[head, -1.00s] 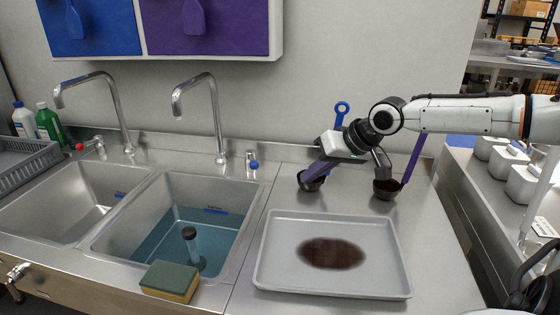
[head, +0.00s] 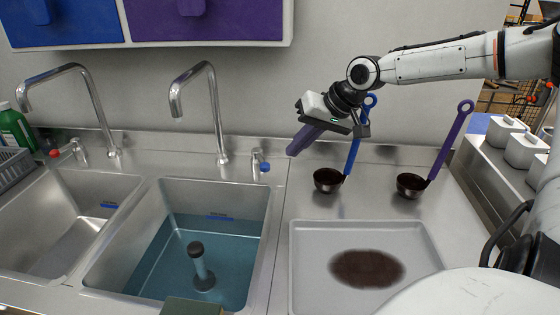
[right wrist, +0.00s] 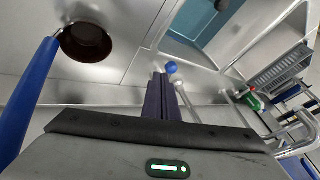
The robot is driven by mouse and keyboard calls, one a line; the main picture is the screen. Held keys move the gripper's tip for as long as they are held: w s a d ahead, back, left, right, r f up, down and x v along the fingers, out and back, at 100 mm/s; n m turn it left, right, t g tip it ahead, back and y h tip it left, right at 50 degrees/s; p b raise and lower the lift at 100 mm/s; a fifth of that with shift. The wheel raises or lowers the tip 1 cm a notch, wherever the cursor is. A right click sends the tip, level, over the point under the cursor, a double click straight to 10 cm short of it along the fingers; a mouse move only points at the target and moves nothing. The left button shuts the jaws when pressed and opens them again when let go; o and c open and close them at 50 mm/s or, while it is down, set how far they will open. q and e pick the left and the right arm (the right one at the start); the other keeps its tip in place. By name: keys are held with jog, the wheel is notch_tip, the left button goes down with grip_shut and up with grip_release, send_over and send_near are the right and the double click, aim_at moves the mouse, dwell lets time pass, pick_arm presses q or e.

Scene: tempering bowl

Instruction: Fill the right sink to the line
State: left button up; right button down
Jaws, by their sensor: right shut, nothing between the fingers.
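The right sink (head: 102,262) holds blue water (head: 150,262), with a dark-capped standpipe (head: 200,268) in it. A blue line mark (head: 220,217) shows on its back wall, close to the water's upper edge; I cannot tell the exact level against it. The right faucet (head: 215,110) arches over this sink, and no stream shows from it. Its small valve with a blue knob (head: 264,167) stands right of the spout. My right gripper (head: 293,151) is shut and empty, above and right of the knob, apart from it. The knob (right wrist: 172,67) shows just beyond the fingertips (right wrist: 160,76) in the right wrist view. My left gripper is out of view.
A blue-handled ladle (head: 328,181) and a purple-handled ladle (head: 411,186) stand behind a grey tray (head: 303,238) with a dark brown patch. A sponge (head: 192,307) lies at the front edge. The left sink (head: 68,250) has a red-knobbed valve (head: 55,153).

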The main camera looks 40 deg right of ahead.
aim_at(261, 159)
jog(key=x, duration=0.6)
jog(key=shift+w+b, duration=0.1)
jog(key=shift+b, duration=0.3)
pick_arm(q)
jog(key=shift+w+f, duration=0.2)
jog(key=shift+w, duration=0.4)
pick_arm(e)
jog(key=shift+w+f, duration=0.35)
jog(key=shift+f, duration=0.1)
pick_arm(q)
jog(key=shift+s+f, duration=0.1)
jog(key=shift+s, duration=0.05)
